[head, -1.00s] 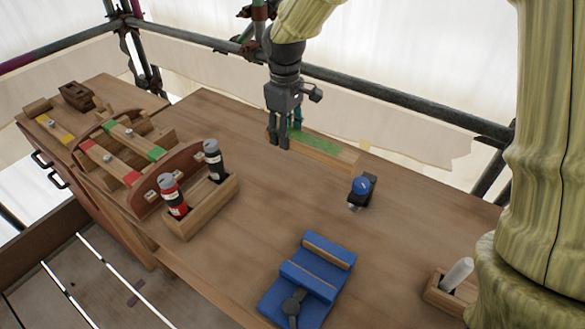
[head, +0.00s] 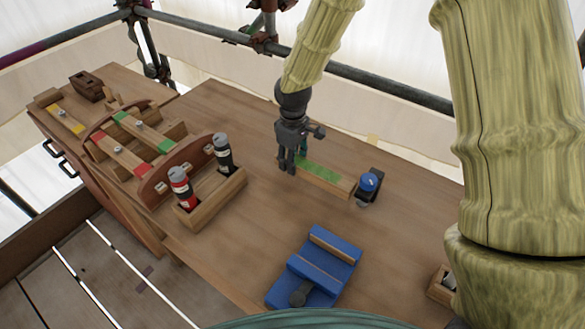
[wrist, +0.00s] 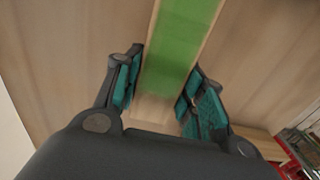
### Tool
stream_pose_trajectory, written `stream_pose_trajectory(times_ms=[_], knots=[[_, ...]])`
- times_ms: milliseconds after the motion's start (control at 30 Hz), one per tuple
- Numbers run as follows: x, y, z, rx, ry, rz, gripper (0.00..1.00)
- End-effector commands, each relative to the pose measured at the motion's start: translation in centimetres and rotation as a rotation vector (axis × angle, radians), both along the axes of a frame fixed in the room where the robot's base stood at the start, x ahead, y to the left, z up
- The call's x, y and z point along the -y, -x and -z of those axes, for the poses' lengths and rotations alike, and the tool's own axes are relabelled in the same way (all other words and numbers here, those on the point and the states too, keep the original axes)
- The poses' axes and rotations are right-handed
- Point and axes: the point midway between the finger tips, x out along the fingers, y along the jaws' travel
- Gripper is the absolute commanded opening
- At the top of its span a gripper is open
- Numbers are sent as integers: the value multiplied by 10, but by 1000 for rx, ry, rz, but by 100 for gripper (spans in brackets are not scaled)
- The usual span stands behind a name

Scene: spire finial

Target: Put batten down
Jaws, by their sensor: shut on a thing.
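The batten (head: 322,175) is a pale wooden strip with a green patch on top, level near the back edge of the bench. It lies on or just above the bench top; I cannot tell which. My gripper (head: 290,167) points down at its left end and is shut on it. In the wrist view, the batten (wrist: 182,45) runs between the teal finger pads of my gripper (wrist: 163,95). Its right end in the head view is close beside a black clamp with a blue knob (head: 369,182); contact is unclear.
A blue fixture (head: 318,267) stands at the bench front. A wooden holder (head: 212,202) with a red and a black canister is left of my gripper. Further left, a rack (head: 130,150) holds colour-marked strips. Bare bench lies between holder and fixture.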

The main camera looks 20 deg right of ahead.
Motion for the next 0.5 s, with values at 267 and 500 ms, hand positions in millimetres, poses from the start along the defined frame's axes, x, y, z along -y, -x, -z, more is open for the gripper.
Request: stream_pose_trajectory(times_ms=[267, 500], knots=[[0, -3, 15, -3, 0, 1, 1], [0, -2, 42, -3, 0, 1, 1]])
